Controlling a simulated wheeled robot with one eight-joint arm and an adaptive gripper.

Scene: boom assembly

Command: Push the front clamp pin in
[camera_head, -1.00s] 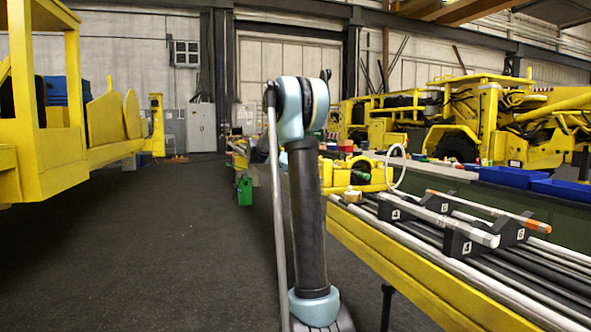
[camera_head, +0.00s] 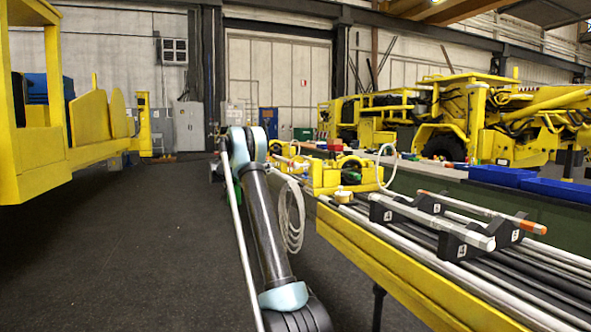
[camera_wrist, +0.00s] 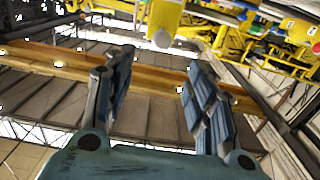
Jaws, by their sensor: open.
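In the wrist view a yellow part (camera_wrist: 165,14) with a pale rounded end (camera_wrist: 162,39) hangs at the top, just beyond the fingertips. My gripper (camera_wrist: 158,60) is open and empty, its two blue-grey fingers wide apart. In the head view my arm hides the gripper.
A long yellow beam (camera_head: 410,265) with steel rods runs to the front right. Black holders (camera_head: 463,240) carry silver bars on it. A coiled pale hose (camera_head: 291,218) hangs beside my arm. Blue bins (camera_head: 502,176) stand at right. The dark floor (camera_head: 120,255) at left is clear.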

